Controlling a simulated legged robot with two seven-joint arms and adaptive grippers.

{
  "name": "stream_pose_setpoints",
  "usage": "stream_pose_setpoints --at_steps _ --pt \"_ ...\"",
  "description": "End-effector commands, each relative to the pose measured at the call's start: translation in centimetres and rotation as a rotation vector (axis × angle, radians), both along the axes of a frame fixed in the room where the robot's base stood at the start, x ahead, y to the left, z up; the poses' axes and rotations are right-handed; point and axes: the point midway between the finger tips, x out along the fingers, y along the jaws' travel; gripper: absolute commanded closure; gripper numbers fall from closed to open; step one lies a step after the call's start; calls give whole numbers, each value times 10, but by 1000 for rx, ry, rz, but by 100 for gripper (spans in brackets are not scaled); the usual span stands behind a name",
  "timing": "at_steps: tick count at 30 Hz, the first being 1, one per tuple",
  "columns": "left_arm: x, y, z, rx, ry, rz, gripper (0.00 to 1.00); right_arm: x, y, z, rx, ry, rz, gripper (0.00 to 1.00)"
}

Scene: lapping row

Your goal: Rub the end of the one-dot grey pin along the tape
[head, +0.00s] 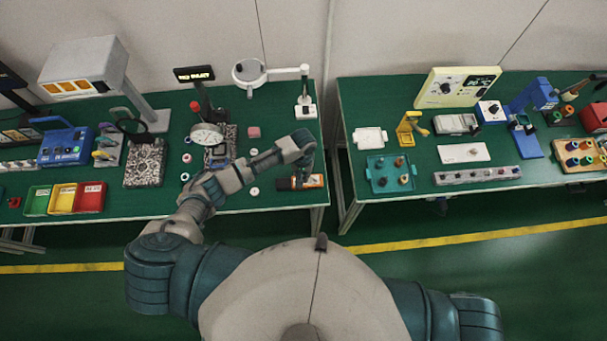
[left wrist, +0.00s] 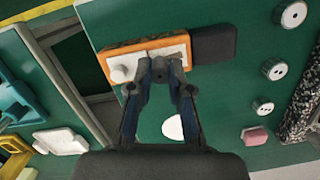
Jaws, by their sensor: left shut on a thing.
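The orange block (left wrist: 135,46) carries a pale tape strip (left wrist: 152,56) on its top, with a dark grey end piece beside it. It also shows in the head view near the table's front right corner (head: 284,184). My left gripper (left wrist: 168,68) has its fingertips over the tape strip, close together, shut on what looks like the grey pin. The pin is mostly hidden by the fingers, and its dot and any contact with the tape cannot be made out. In the head view the left gripper (head: 301,178) points down at the block. My right gripper is not in view.
Several pale round pieces with dark dots, such as this one (left wrist: 274,68), stand on the green table. A pink block (left wrist: 255,136) and a speckled plate (left wrist: 298,112) lie beyond. A gap separates this table from the right one (head: 350,190).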

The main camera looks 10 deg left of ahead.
Motion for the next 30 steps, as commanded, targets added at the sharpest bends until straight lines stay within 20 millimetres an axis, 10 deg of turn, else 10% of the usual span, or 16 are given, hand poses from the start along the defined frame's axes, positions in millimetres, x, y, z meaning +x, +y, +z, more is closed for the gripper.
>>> stream_pose_setpoints --at_steps 30 --pt "-5 19 0 0 0 0 100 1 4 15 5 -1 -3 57"
